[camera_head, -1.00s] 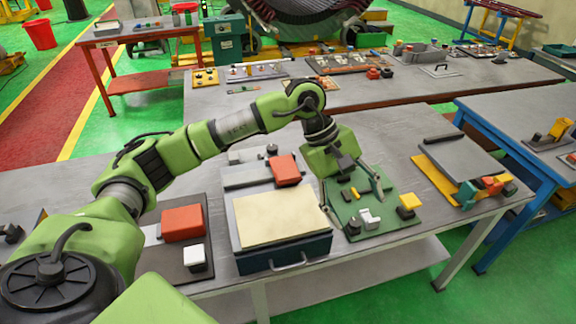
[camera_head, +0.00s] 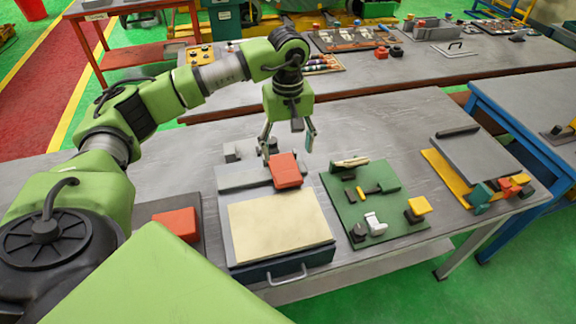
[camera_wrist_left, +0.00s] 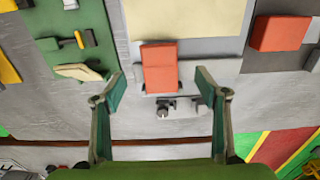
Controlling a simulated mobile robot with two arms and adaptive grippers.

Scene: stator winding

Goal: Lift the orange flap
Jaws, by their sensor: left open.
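The orange flap (camera_head: 286,168) sits on a grey metal plate at the back of the box with the cream pad. It also shows in the left wrist view (camera_wrist_left: 160,65), upper middle. My left gripper (camera_head: 288,148) is open and empty, just above and behind the flap, pointing down. In the left wrist view its two fingers (camera_wrist_left: 160,88) spread wide on both sides of the flap's near end, apart from it. Small dark parts (camera_wrist_left: 175,107) lie beside the flap between the fingers. My right gripper is not in view.
The cream pad (camera_head: 278,222) tops a dark box with a front handle. A second orange block (camera_head: 177,224) lies on a dark board at left. A green board (camera_head: 395,208) with several small parts lies right of the box. Bare table lies behind.

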